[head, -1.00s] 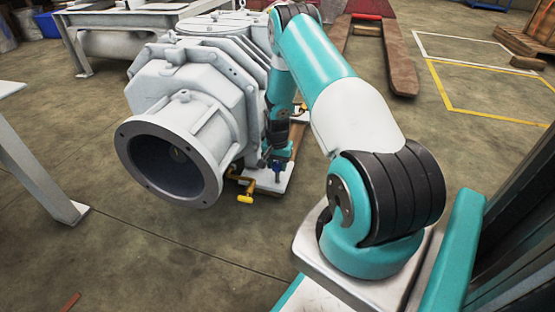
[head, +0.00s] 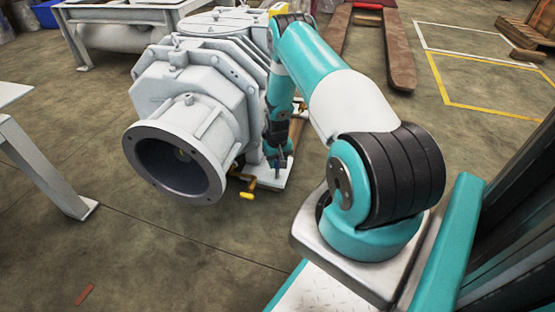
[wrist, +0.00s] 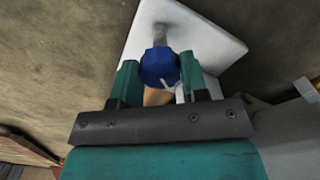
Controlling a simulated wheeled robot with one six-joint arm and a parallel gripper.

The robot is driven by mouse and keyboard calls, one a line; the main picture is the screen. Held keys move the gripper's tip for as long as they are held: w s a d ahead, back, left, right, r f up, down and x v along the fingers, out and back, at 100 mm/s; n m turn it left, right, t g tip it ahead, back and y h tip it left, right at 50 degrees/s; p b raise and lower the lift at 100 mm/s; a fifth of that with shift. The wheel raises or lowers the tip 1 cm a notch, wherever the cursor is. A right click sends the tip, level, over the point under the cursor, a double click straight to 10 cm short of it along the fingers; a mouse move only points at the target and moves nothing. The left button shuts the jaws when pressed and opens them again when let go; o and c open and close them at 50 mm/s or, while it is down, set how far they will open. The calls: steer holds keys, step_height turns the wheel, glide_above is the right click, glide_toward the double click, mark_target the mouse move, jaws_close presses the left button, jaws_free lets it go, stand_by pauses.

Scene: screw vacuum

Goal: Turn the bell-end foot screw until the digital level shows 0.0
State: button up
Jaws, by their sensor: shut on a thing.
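The grey-white screw vacuum pump (head: 200,85) stands at centre left in the head view, its round open bell-end flange (head: 130,150) facing me. In the wrist view the blue knob of the foot screw (wrist: 158,64) sits between the two teal fingers of my gripper (wrist: 160,75). The gripper is shut on it. A metal shaft shows beyond the knob, over a white foot plate (wrist: 205,40). In the head view my gripper (head: 278,162) is low beside the pump, and the screw is mostly hidden. I cannot make out a level's reading.
A yellow-ended crank (head: 248,188) sticks out below the flange, close to my gripper. A yellow item (head: 278,8) shows behind the pump's top, partly hidden by my arm. A grey table leg (head: 45,170) stands at left.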

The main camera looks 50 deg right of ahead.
mark_target(277, 162)
stand_by(0.4)
steer(key=o, duration=0.9)
steer(key=shift+o, duration=0.2)
steer(key=shift+r, duration=0.15)
step_height(277, 162, up, 17)
steer(key=p, duration=0.8)
steer(key=shift+r, duration=0.1)
